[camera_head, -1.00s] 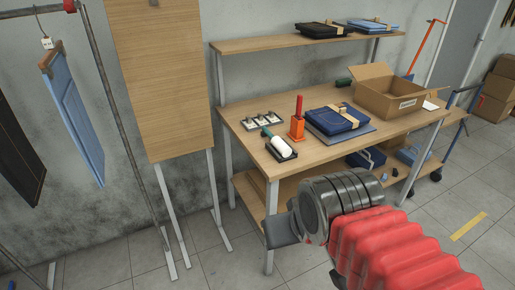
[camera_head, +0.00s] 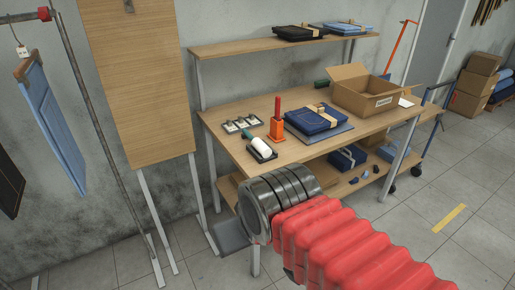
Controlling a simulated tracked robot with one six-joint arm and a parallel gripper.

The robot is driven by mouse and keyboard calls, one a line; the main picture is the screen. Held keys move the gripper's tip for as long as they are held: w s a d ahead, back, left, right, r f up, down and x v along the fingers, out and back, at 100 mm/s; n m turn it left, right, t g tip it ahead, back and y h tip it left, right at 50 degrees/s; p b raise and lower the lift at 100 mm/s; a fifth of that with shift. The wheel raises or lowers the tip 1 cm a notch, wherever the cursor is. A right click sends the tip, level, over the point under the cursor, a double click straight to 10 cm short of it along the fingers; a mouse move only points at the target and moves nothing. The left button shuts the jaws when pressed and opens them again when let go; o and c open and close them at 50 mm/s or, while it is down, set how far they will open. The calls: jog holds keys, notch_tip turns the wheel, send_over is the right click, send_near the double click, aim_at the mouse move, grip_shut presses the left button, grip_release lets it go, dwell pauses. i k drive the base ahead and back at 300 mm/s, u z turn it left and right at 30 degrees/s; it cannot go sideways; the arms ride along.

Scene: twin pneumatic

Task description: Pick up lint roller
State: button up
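The lint roller (camera_head: 261,146) has a white roll and a dark handle. It lies on a small black holder (camera_head: 266,156) near the front left of the wooden workbench (camera_head: 226,139). My gripper (camera_head: 231,236) shows only as a grey flat piece beyond the black ringed end of my red-sleeved arm. It is in front of the bench, lower in the picture and left of the lint roller, apart from it. The rest of the gripper is hidden behind my arm, so I cannot tell its opening.
An orange block with a red-handled tool (camera_head: 277,128), a tray of small parts (camera_head: 242,124), folded blue jeans (camera_head: 318,119) and an open cardboard box (camera_head: 362,92) stand on the bench. A tall wooden board (camera_head: 143,90) stands left.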

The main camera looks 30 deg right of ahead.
aim_at(259, 145)
jog(key=z, duration=0.05)
jog(key=i, duration=1)
jog(key=u, duration=0.05)
